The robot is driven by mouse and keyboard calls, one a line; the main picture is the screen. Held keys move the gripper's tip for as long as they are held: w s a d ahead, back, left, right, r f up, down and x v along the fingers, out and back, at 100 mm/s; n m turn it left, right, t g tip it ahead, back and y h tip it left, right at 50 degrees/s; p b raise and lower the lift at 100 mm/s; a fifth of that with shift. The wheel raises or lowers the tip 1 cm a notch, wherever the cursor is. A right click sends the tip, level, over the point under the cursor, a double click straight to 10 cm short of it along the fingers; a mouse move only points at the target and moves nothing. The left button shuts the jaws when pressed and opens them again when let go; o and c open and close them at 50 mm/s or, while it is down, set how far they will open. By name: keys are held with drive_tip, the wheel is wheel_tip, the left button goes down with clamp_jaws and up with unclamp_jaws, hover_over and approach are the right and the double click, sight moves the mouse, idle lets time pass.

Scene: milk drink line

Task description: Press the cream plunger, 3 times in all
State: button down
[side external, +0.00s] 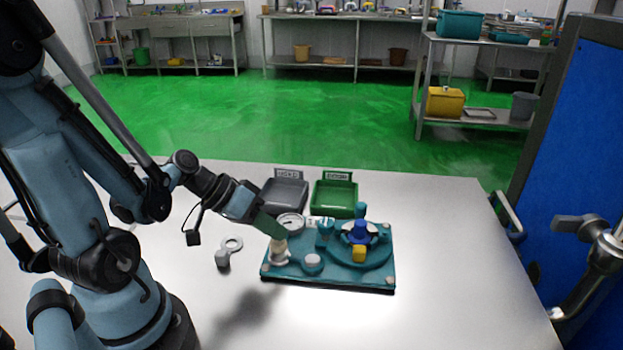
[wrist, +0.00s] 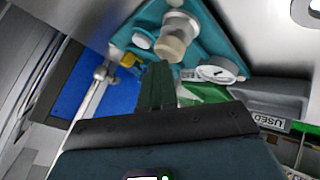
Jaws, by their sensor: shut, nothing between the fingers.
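The cream plunger (side external: 279,250) stands upright at the left end of a teal board (side external: 330,280). In the wrist view it is a cream cap (wrist: 171,49) on a wider, paler base. My gripper (side external: 277,234) is shut and empty, with its green fingers pointing down at the plunger's top. In the wrist view the fingertips (wrist: 159,66) are close beside the cap in the picture. I cannot tell whether they touch it.
The board also carries a white dial (side external: 290,222), a white round knob (side external: 312,262) and a turntable with blue and yellow parts (side external: 359,253). A grey tray (side external: 285,193) and a green tray (side external: 335,196) stand behind. A pale ring (side external: 232,243) lies left of the board.

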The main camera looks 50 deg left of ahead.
sight(273, 242)
drive_tip(key=shift+f, duration=0.15)
idle(0.3)
drive_tip(key=shift+r, duration=1.45)
drive_tip(key=shift+r, duration=0.1)
drive_tip(key=shift+r, duration=2.45)
